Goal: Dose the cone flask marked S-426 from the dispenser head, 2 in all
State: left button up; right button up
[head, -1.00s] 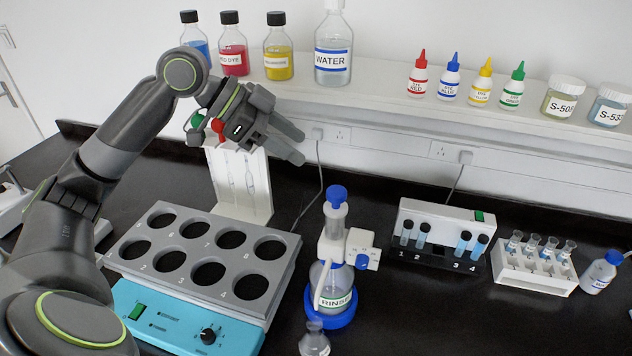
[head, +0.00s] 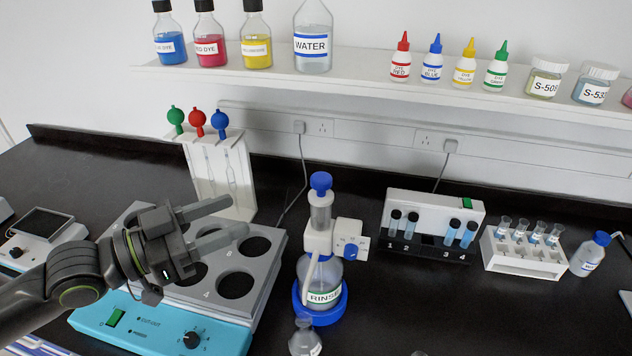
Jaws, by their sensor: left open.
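The dispenser bottle (head: 322,282), labelled RINSE, stands upright in a blue base ring. On top is its white dispenser head (head: 330,238) with a clear barrel, a blue top knob and a blue side knob. A small glass flask (head: 304,340) stands in front of it, cut off by the bottom edge. Its label is too small to read, so I cannot tell whether it is S-426. My left gripper (head: 238,219) is open and empty, above the grey block, left of the dispenser. Its fingers point right. My right gripper is out of view.
The grey block with round wells (head: 268,243) sits on a blue heater (head: 160,325) below my left arm. A pipette stand (head: 238,180) is behind. A tube holder (head: 425,243) and a white rack (head: 522,259) stand right. The bench front right is mostly clear.

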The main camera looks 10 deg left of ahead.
pick_arm(q)
jog(key=b+x, duration=0.1)
jog(key=x, duration=0.1)
jog(key=b, duration=0.2)
send_near(312, 184)
jog(key=shift+x, duration=1.4)
jog(key=shift+p+x, duration=0.45)
jog(key=shift+x, duration=4)
grip_shut()
